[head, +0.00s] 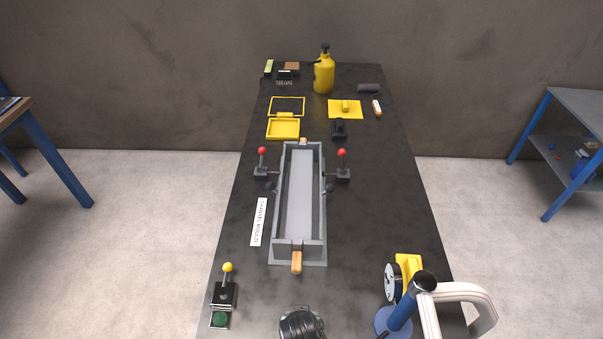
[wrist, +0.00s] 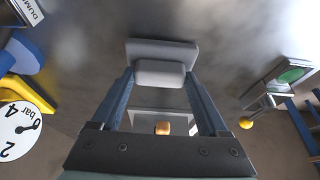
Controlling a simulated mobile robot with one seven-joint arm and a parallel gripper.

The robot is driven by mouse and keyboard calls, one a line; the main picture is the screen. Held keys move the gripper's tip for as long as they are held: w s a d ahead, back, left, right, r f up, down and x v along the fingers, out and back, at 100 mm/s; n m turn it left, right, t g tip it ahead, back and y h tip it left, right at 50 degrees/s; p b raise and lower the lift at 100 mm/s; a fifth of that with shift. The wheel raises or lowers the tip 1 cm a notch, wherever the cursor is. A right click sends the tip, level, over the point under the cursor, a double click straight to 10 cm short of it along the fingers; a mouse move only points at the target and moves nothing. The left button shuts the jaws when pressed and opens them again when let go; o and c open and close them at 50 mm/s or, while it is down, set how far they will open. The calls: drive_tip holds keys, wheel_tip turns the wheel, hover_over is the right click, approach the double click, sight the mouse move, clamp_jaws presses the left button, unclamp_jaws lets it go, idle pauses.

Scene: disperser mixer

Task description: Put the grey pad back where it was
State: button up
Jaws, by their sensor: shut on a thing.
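In the wrist view my gripper (wrist: 160,84) is shut on the grey pad. The pad (wrist: 138,46) is a pale grey flat plate with a thicker block, and the block sits between my two fingertips. Whether the pad touches the bench or hangs just above it I cannot tell. In the head view a dark round part at the bottom middle appears to be the end of my arm; it hides the pad there. The grey channel mould (head: 288,215) lies beyond it, long and empty-looking, with a wooden handle (head: 297,262) at its near end.
The pressure gauge (head: 390,282) and a blue post (head: 400,315) stand to the right. A yellow-knobbed lever (head: 227,268) and green button (head: 220,319) are at left. Red-knobbed levers (head: 262,152) flank the mould. A yellow bottle (head: 324,74) stands far back. Bench (head: 375,210) right of the mould is clear.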

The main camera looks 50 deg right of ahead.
drive_tip(key=shift+f, duration=0.15)
drive_tip(key=o, duration=1.2)
drive_tip(key=shift+r, duration=0.25)
drive_tip(key=v, duration=1.1)
drive_tip(key=shift+s+a+r+p, duration=0.15)
drive_tip(key=shift+s+r+p, duration=0.05)
drive_tip(key=shift+r+p, duration=0.15)
